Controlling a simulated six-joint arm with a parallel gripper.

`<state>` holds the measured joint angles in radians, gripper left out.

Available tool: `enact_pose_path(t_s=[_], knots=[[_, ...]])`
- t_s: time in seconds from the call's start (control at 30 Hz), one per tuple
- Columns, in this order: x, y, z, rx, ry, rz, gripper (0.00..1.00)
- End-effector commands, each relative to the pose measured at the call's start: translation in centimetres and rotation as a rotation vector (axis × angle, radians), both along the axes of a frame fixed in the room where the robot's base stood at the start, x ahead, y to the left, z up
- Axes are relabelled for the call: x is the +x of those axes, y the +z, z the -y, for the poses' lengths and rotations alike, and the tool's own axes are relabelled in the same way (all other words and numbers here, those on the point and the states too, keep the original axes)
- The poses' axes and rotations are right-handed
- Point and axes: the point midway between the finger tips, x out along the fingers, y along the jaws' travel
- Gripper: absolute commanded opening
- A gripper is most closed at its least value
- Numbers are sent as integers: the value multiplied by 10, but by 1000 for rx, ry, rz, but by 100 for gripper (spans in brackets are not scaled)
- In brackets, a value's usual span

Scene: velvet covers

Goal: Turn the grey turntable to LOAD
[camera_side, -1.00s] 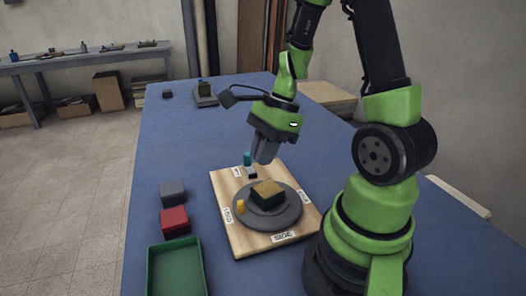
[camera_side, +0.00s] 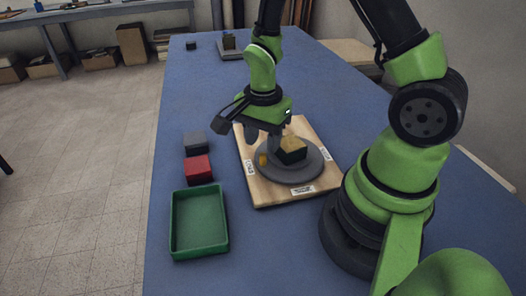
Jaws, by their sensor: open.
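The grey turntable (camera_side: 313,170) sits on a light wooden board (camera_side: 267,195). A dark block with a tan top (camera_side: 291,150) rests on it. A small yellow peg (camera_side: 262,160) stands near its left rim. White labels show on the board at the left (camera_side: 250,168), front (camera_side: 302,190) and right (camera_side: 326,154); their lettering is too small to read surely. My gripper (camera_side: 262,138) is open, low over the turntable's left far side, with its fingers just above and behind the yellow peg. I cannot tell whether they touch it. The board's far edge is partly hidden by my gripper.
A grey block (camera_side: 195,144), a red block (camera_side: 198,169) and an empty green tray (camera_side: 199,222) stand left of the board on the blue table (camera_side: 185,95). A dark item with a block on it (camera_side: 230,45) lies far back. The middle of the table behind the board is clear.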

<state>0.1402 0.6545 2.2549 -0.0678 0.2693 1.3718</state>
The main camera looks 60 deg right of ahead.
Motion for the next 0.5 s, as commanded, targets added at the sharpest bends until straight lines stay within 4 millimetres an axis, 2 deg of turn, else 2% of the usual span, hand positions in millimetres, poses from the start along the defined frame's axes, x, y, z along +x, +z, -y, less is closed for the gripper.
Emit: enact_pose_path(t_s=[0.03,0.2,0.5], knots=[[-1,-9,0,1,0,-5,42],[0,-30,0,1,-1,-2,42],[0,-40,0,0,-2,2,42]])
